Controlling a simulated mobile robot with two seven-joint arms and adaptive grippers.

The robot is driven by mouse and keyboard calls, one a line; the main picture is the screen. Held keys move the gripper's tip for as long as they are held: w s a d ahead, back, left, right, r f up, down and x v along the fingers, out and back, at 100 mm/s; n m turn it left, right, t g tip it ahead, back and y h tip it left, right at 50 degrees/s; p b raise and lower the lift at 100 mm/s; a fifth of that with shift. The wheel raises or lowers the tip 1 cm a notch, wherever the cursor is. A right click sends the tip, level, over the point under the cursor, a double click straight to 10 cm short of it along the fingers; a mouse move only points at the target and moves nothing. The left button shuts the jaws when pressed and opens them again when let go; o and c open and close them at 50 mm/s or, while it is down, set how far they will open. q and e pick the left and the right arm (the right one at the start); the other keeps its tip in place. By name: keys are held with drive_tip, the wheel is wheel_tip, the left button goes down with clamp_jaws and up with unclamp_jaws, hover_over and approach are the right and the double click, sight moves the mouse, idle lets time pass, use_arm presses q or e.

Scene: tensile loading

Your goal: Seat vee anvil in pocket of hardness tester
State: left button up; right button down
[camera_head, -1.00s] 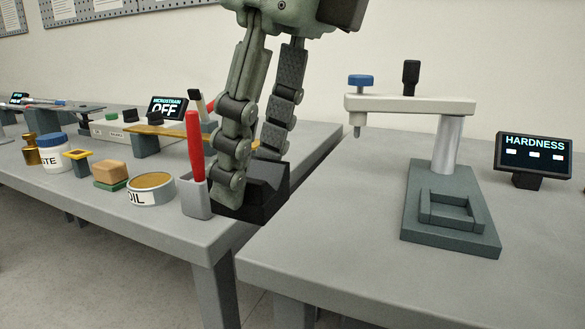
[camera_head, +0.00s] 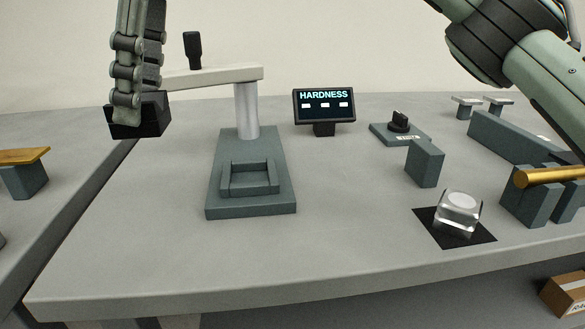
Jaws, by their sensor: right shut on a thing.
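The vee anvil, a black block (camera_head: 138,120), hangs under my right gripper (camera_head: 139,98) in the upper left of the head view. The gripper is shut on the block, and its fingers hide part of the block's top. The block is left of the hardness tester (camera_head: 215,190), clear of it, over the gap between the tables. The tester has a dark base, a silver column and a pale arm. Its pocket (camera_head: 249,189) is a low square frame on the front of the base and is empty. My left gripper is not in view.
A hardness display (camera_head: 324,105) stands behind the tester. A black knob on a plate (camera_head: 399,128), a grey block (camera_head: 425,163) and a clear cube (camera_head: 459,211) on a black mat stand to the right. The table (camera_head: 180,255) is bare in front of the tester.

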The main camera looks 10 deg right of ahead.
drive_tip(key=w+d+f, duration=0.2)
drive_tip(key=d, duration=0.1)
drive_tip(key=w+d+f, duration=0.2)
drive_tip(key=d, duration=0.2)
drive_tip(key=w+d+f, duration=0.2)
drive_tip(key=d+f, duration=0.1)
drive_tip(key=shift+w+d, duration=0.15)
drive_tip(key=shift+d, duration=0.2)
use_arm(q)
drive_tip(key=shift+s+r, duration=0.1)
use_arm(e)
drive_tip(key=shift+f, duration=1.95)
drive_tip(key=shift+f, duration=0.15)
drive_tip(key=shift+f+b, duration=0.3)
drive_tip(key=shift+b, duration=0.1)
drive_tip(key=c, duration=1.1)
unclamp_jaws()
drive_tip(key=shift+c, duration=0.2)
drive_tip(key=shift+o, duration=1.4)
drive_tip(key=shift+f, duration=0.1)
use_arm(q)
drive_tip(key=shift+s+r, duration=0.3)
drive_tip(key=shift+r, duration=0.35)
